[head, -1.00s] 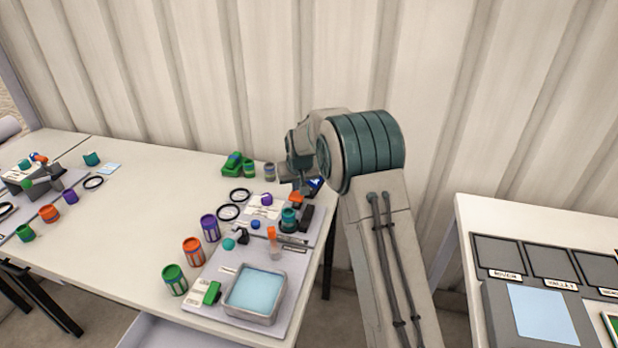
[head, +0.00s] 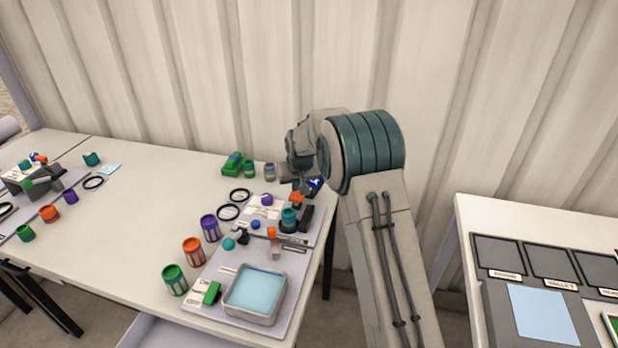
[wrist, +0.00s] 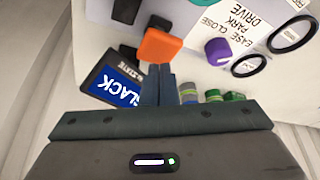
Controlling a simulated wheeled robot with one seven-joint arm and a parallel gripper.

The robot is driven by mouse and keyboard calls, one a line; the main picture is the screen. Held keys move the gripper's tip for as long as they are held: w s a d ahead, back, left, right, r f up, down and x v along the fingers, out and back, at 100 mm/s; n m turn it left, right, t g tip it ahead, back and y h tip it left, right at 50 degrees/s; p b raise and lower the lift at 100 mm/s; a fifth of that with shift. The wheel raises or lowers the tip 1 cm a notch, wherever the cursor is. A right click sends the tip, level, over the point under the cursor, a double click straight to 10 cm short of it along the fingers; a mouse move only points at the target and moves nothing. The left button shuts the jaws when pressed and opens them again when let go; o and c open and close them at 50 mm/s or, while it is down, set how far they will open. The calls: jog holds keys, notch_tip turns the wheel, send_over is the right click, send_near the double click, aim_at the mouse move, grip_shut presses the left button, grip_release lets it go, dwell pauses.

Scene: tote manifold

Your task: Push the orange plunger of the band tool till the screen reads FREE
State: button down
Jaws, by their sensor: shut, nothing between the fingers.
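The band tool's orange plunger (wrist: 159,46) shows in the wrist view just beyond my fingertips, and it shows small in the head view (head: 296,198). My gripper (wrist: 158,70) is shut and empty, with its fingertips at the plunger's near edge; I cannot tell whether they touch it. In the head view my gripper (head: 302,187) is over the back right of the bench board. The blue screen (wrist: 118,87) is left of the fingers in the wrist view, marked STATE. Its word ends in LACK; the first letter is unclear.
A purple knob (wrist: 217,52) and black rings (wrist: 292,34) are right of the plunger in the wrist view. Dark blocks (wrist: 126,10) stand beyond it. Green parts (head: 232,164) and a grey cylinder (head: 269,171) stand at the bench's back. The corrugated wall is close behind.

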aim_at(297, 195)
jog(key=shift+f, duration=0.15)
dwell(0.3)
jog(key=shift+f+b, duration=1.35)
jog(key=shift+f, duration=0.35)
jog(key=shift+r, duration=0.15)
jog(key=shift+r+p, duration=0.85)
jog(key=shift+r, duration=0.85)
jog(key=shift+r, duration=0.1)
